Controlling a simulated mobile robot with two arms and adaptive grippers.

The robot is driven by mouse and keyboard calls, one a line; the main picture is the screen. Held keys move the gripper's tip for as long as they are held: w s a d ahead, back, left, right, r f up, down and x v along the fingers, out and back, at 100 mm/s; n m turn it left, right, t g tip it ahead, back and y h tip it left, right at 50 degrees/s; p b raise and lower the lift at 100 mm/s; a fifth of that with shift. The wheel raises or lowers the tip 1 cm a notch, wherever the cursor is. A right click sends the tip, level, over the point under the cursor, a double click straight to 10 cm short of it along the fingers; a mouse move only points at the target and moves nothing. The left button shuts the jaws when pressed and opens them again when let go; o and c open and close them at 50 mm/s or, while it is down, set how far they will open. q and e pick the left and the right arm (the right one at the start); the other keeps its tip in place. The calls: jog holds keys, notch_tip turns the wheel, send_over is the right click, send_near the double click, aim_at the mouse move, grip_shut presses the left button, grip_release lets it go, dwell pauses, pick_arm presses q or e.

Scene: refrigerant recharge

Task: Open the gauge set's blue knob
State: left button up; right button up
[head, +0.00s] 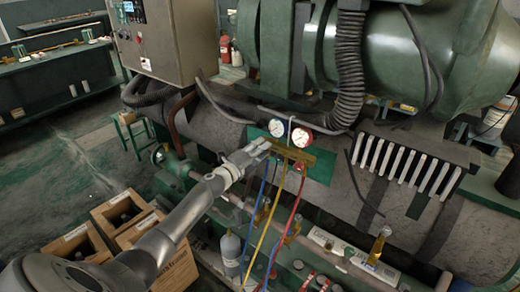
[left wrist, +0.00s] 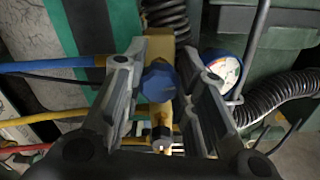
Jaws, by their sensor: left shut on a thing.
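The gauge set has a brass manifold (head: 296,154) with a blue-rimmed gauge (head: 276,128) and a red-rimmed gauge (head: 302,137), in front of a green plate on the large machine. Blue, yellow and red hoses hang below it. My left gripper (head: 262,148) is at the manifold's left end. In the left wrist view the blue knob (left wrist: 158,82) is between its two fingers, and the gripper is shut on it. The fingers and hand hide the knob in the head view. The blue-rimmed gauge (left wrist: 222,68) is just right of the fingers there. My right gripper is not in view.
A grey cylinder (head: 230,253) stands below the hoses. Wooden crates (head: 122,212) are on the floor at the lower left. A thick black corrugated hose (head: 349,70) runs down right of the gauges. A control cabinet (head: 165,38) stands behind at the upper left.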

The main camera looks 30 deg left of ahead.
pick_arm(q)
jog(key=o, duration=1)
jog(key=shift+o, duration=0.2)
jog(key=shift+s, duration=0.1)
jog(key=s+a, duration=0.1)
jog(key=s, duration=1.1)
